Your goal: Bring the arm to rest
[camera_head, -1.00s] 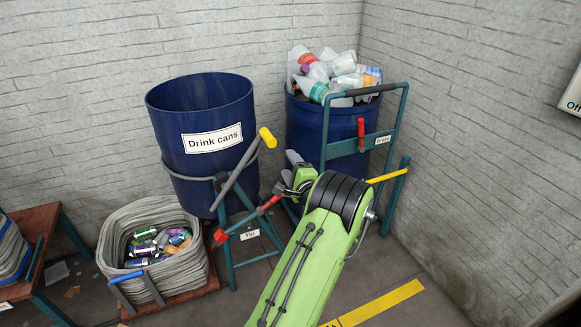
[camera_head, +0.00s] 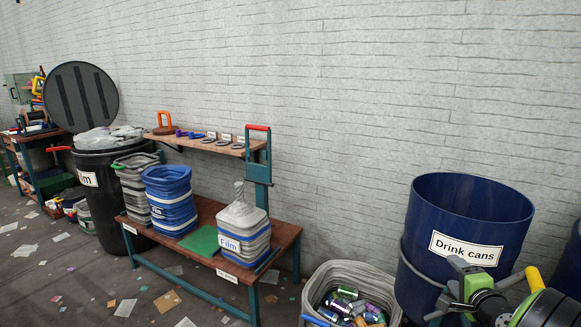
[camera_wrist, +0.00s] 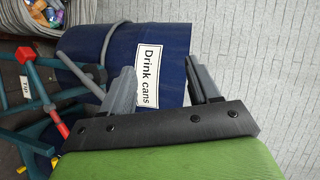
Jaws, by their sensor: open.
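My gripper shows in the wrist view (camera_wrist: 165,85), its two grey fingers spread wide apart with nothing between them. Beyond the fingers is the blue drink cans barrel (camera_wrist: 110,45), with its white label facing me. In the head view, part of my green and black arm is at the bottom right, in front of the same barrel (camera_head: 425,225). The fingertips are not clear in the head view. I cannot tell whether the fingers touch the barrel.
A grey basket (camera_head: 385,275) of cans stands left of the barrel. The wrist view shows a teal tipping frame (camera_wrist: 38,95) with a red handle close by. A wooden bench (camera_head: 285,232) with film bins stands further left, near a black lidded bin (camera_head: 105,200). Scraps litter the floor.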

